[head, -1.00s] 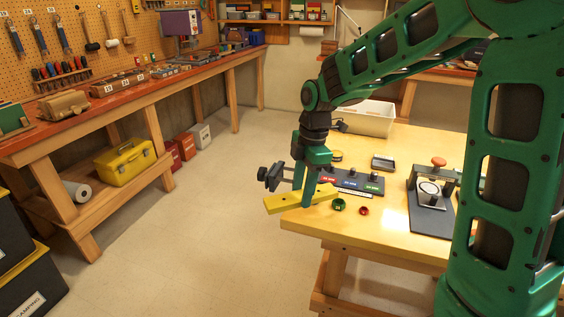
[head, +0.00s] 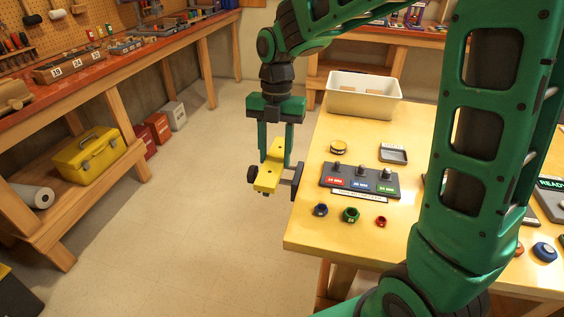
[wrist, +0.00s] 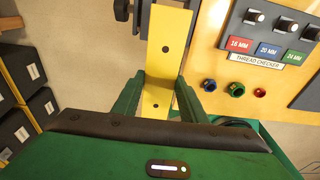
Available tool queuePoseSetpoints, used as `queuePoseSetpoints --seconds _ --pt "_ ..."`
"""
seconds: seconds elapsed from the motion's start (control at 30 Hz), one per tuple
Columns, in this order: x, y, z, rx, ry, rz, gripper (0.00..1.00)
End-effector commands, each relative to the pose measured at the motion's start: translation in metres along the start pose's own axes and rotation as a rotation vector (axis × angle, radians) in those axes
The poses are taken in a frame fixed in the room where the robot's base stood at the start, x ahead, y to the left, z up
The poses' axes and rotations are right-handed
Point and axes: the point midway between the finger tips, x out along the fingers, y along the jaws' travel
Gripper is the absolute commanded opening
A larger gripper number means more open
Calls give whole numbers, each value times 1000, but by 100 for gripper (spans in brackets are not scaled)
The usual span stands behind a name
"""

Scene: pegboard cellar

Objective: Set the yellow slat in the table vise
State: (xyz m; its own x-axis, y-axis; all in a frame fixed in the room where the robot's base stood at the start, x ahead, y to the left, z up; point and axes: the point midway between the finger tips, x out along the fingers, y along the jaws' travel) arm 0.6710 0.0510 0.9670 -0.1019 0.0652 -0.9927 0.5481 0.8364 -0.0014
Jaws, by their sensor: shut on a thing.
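The yellow slat (head: 268,178) is a flat bar with dark holes, held level by my gripper (head: 275,158). In the wrist view the slat (wrist: 163,62) runs away from between my two green fingers (wrist: 157,97). The dark table vise (head: 297,180) sticks out from the table's left edge, with its knob (head: 252,176) on the outer side. The slat covers the middle of the vise in the head view. In the wrist view a dark vise jaw (wrist: 143,20) lies close along the slat's left side. I cannot tell whether the slat is down between the jaws.
The yellow table (head: 312,226) holds a thread checker board (head: 358,182), several coloured nuts, a small grey tray (head: 393,153) and a cream bin (head: 363,98). Left of the vise is open floor. A workbench with a yellow toolbox (head: 88,158) stands further left.

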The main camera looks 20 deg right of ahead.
Motion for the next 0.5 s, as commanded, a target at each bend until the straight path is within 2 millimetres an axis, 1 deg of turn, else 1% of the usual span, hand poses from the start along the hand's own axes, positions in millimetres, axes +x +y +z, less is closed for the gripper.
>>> queuePoseSetpoints --seconds 0.03,0.1,0.3,0.4,0.5 --pt "6 -1 13 7 2 -1 11" --pt "12 -3 29 9 1 0 11" --pt "30 -6 70 13 1 0 11" --pt "36 -6 84 12 0 1 11" --pt "39 -7 92 11 -1 2 11"
